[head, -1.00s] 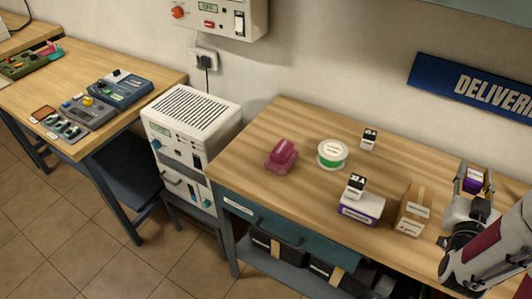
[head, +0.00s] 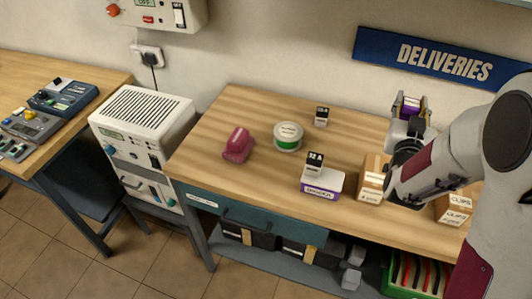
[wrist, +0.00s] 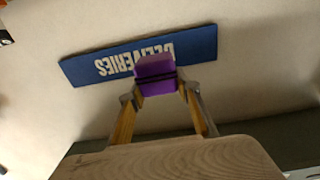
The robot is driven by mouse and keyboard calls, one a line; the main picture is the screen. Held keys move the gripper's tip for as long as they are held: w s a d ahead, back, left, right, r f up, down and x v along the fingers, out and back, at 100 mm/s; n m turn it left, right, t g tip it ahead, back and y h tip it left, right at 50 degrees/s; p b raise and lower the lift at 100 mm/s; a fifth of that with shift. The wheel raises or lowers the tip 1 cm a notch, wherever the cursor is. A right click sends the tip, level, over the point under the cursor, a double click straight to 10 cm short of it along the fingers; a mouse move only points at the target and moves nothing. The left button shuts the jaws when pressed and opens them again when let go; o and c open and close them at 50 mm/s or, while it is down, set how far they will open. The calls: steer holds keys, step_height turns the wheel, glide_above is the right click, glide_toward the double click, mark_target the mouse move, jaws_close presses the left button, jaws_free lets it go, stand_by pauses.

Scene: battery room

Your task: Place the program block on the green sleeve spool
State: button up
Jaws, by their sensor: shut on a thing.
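The green sleeve spool (head: 288,137) stands on the wooden bench in the head view, a white-topped reel with a green band. Its top looks bare. My gripper (head: 410,106) is to the right of the spool and towards the wall, apart from it. It is shut on a purple block, which I take for the program block (head: 411,103). In the wrist view the block (wrist: 155,72) sits between the fingertips, purple with a dark band. My forearm covers part of the bench's right side.
A maroon object (head: 238,145) stands left of the spool, and a small dark-and-white block (head: 321,117) behind it to the right. A white-and-purple box (head: 322,184) bears a block marked 32 A (head: 314,164). Cardboard boxes (head: 370,181) stand further right. The bench's left end is clear.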

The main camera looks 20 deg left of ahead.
steer(key=a+r+h, duration=0.1)
steer(key=a+r, duration=0.2)
steer(key=a, duration=2.8)
steer(key=s+a+f, duration=0.2)
steer(key=s+a, duration=0.6)
steer(key=a, duration=0.3)
steer(key=s+a+f, duration=0.3)
steer(key=s+a, duration=0.5)
steer(key=a, duration=0.2)
step_height(320, 180, down, 8)
steer(key=shift+a, duration=0.25)
steer(key=shift+f, duration=0.15)
steer(key=shift+f, duration=2.45)
